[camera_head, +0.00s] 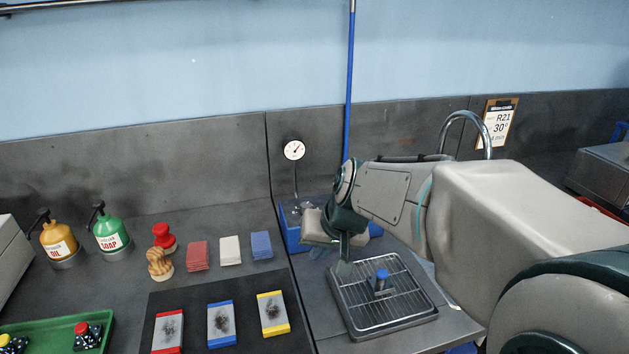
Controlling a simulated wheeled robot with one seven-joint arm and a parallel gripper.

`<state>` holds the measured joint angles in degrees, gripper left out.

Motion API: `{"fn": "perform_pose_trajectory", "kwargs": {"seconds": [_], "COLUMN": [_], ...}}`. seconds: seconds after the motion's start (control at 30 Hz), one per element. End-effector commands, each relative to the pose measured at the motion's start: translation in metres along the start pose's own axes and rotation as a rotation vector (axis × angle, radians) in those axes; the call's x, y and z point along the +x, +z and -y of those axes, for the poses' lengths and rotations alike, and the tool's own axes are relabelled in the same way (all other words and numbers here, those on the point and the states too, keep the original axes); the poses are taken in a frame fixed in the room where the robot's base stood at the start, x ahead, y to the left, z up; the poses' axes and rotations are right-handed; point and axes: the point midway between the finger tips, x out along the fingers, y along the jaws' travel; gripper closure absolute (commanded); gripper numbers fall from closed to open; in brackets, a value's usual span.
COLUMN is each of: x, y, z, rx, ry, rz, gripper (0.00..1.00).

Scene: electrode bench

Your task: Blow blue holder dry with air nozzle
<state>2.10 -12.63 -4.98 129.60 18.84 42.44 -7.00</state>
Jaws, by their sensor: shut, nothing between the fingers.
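The blue holder (381,276), a small piece with a blue knob, stands upright on the wire rack (410,322) at the front right of the bench. My gripper (343,268) is shut and points down over the rack's back left corner, left of the holder and apart from it. No air nozzle shows clearly. A straight blue line (350,80), perhaps an air hose, runs down the wall behind my gripper, and its lower end is hidden.
A blue bin (291,236) is behind my gripper, with a round gauge (294,149) above it. A tap (467,118) rises behind my arm. A green tray (37,327) and pump bottles are far left.

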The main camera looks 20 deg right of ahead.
Motion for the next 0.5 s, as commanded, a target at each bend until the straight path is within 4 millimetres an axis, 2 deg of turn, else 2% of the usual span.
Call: {"fn": "perform_pose_trajectory", "kwargs": {"seconds": [0.03, 0.1, 0.2, 0.3, 0.4, 0.5], "x": [-0.004, -0.003, 0.001, 0.005, 0.010, 0.014], "y": [-0.034, -0.076, -0.134, -0.183, -0.220, -0.245], "z": [0.001, -0.002, -0.014, -0.032, -0.051, -0.066], "rx": [0.049, 0.114, 0.203, 0.281, 0.343, 0.383], "ry": [-0.025, -0.055, -0.082, -0.089, -0.086, -0.079], "rz": [-0.030, -0.085, -0.168, -0.247, -0.313, -0.359], "gripper": [1.00, 1.00, 1.00, 1.00, 1.00, 1.00]}}
